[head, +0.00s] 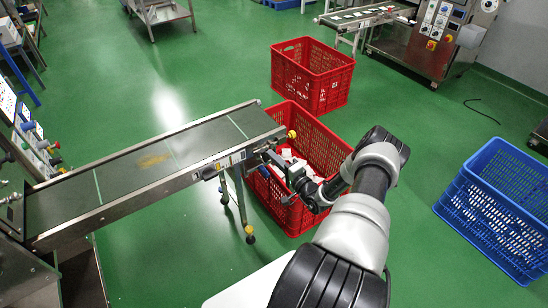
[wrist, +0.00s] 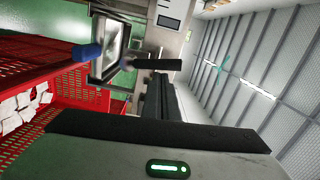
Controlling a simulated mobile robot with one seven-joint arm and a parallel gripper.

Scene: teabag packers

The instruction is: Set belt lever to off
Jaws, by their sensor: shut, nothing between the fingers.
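The belt (head: 150,160) runs from the lower left to a free end beside the red crate, in the head view. On its near side rail sit a small labelled panel (head: 232,160) and a dark handle-like part (head: 209,172); I cannot tell for sure which part is the lever or how it is set. My gripper (head: 264,152) is shut and empty, close to the rail near the belt's free end. I cannot tell whether it touches the rail. In the wrist view a blue handle (wrist: 86,52) shows beside a metal frame, apart from my dark gripper parts.
A red crate (head: 328,150) with white packets stands under the belt end, below my gripper. A second red crate (head: 312,75) stands behind it, and a blue crate (head: 497,205) at the right. Colored knobs sit on a machine (head: 38,150) at the left. Green floor lies open between.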

